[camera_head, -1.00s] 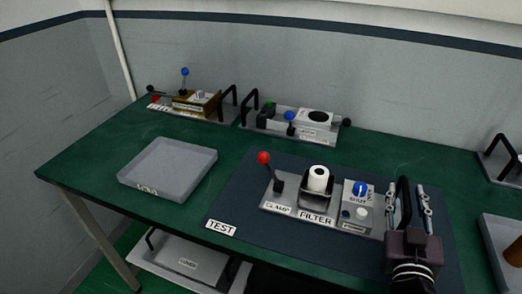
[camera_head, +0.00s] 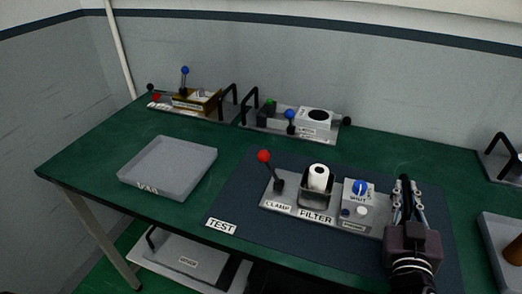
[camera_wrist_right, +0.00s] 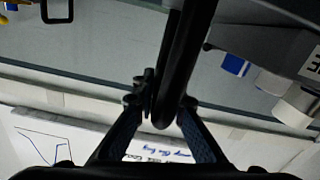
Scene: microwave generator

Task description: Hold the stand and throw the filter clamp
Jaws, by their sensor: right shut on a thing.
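The filter stand (camera_head: 292,205) is a grey plate on the dark TEST mat. At its left is the clamp lever (camera_head: 271,170), a dark rod with a red ball, tilted up and to the left. A white cylindrical filter (camera_head: 318,177) stands in a dark holder at the middle of the plate. My right gripper (camera_head: 407,196) is shut on the black handle at the stand's right end. In the right wrist view the handle (camera_wrist_right: 177,70) runs between the two fingers. My left gripper is not in view.
A unit with a blue SHUT knob (camera_head: 360,188) sits between filter and handle. The mat (camera_head: 250,222) is bare left of the stand. A grey tray (camera_head: 168,168) lies further left. Two other handled stands (camera_head: 290,121) line the back. Another tray (camera_head: 492,240) is at the right edge.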

